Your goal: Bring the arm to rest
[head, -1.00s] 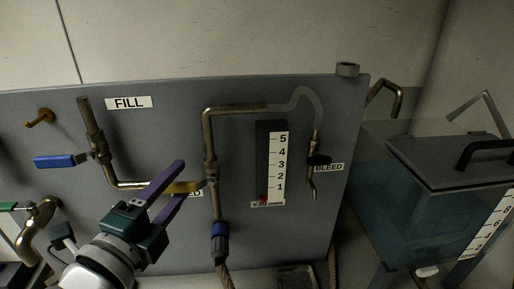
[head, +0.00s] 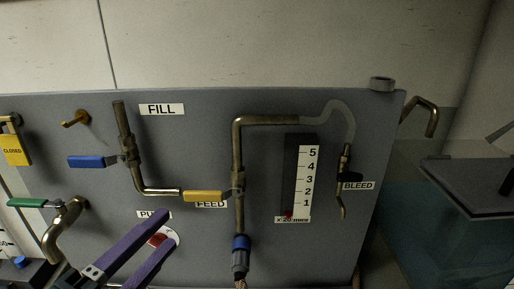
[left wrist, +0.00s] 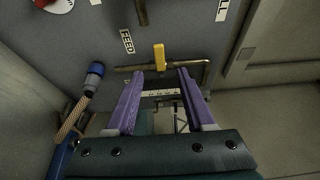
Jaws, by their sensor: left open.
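My left gripper (head: 155,229) has two purple fingers and is open and empty. In the head view it is low, below the yellow FEED handle (head: 203,196), and overlaps the round red-and-white PU... dial (head: 160,240), part of whose label is hidden. The yellow handle lies level along its brass pipe. In the left wrist view the open fingers (left wrist: 160,72) point toward the same yellow handle (left wrist: 159,56), which sits beyond the tips and apart from them. The right gripper is not in view.
A water tank (head: 430,245) stands at the right. A hose with a blue coupling (head: 240,252) hangs below the pipe.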

